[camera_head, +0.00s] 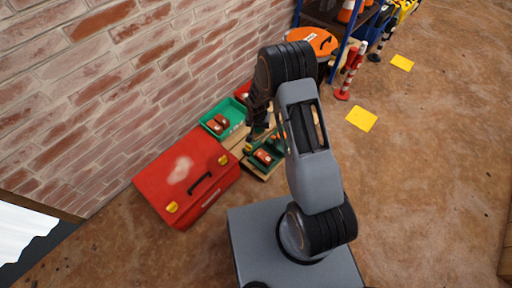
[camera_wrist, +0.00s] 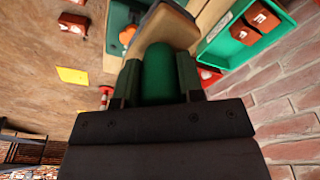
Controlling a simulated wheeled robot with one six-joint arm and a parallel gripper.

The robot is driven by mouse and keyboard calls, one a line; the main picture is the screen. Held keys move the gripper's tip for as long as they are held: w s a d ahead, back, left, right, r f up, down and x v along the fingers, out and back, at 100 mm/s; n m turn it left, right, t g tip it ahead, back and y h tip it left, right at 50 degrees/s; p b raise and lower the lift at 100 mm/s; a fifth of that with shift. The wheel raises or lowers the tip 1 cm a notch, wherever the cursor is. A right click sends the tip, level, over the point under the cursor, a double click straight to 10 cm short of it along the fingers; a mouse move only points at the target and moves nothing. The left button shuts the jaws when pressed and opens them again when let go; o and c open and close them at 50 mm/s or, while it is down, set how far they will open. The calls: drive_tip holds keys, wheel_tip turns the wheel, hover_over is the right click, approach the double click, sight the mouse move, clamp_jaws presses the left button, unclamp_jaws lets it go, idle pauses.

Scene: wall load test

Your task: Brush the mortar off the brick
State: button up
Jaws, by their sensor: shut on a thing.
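My gripper (camera_head: 258,132) is low beside the brick wall, over the green trays. In the wrist view its fingers (camera_wrist: 158,85) are shut on a round green handle (camera_wrist: 158,70), which seems to be the brush's. A tan, wood-like block (camera_wrist: 168,27) lies just beyond the handle; whether it is part of the brush I cannot tell. A reddish brick (camera_head: 264,157) with pale marks sits in a small dark green tray (camera_head: 273,170), just below my gripper in the head view. Any bristles, and contact with the brick, are not visible.
A bright green tray (camera_head: 238,106) with brick pieces (camera_head: 216,124) stands against the brick wall (camera_head: 100,90). A red toolbox (camera_head: 160,185) with a pale smear is at left. Beyond are an orange-lidded bucket (camera_head: 318,42) and red-white posts (camera_head: 350,70). The floor at right is mostly clear.

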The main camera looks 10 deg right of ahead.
wheel_tip(320, 180, down, 20)
drive_tip(key=a+m+b, duration=0.1)
drive_tip(key=b, duration=0.7)
drive_tip(key=shift+w+r+m, duration=0.25)
drive_tip(key=shift+w+m, duration=0.05)
drive_tip(key=shift+m, duration=0.1)
drive_tip(key=shift+w+d+r, duration=0.1)
drive_tip(key=shift+d+r, duration=0.05)
drive_tip(key=shift+c, duration=0.2)
drive_tip(key=w+d+p, duration=0.1)
drive_tip(key=w+d, duration=0.1)
drive_tip(key=d, duration=0.1)
drive_tip(key=shift+p, duration=0.35)
drive_tip(key=shift+w+d+p, duration=0.1)
drive_tip(key=shift+p, duration=0.3)
drive_tip(key=shift+s+a+r+p, duration=0.4)
drive_tip(key=shift+a+r, duration=0.15)
drive_tip(key=shift+r, duration=0.75)
drive_tip(key=shift+s+a+r+p, duration=0.45)
drive_tip(key=shift+a+r, duration=0.15)
drive_tip(key=shift+r, duration=0.65)
drive_tip(key=shift+s+a+r+p, duration=0.4)
drive_tip(key=shift+a+r, duration=0.15)
drive_tip(key=shift+r, duration=0.75)
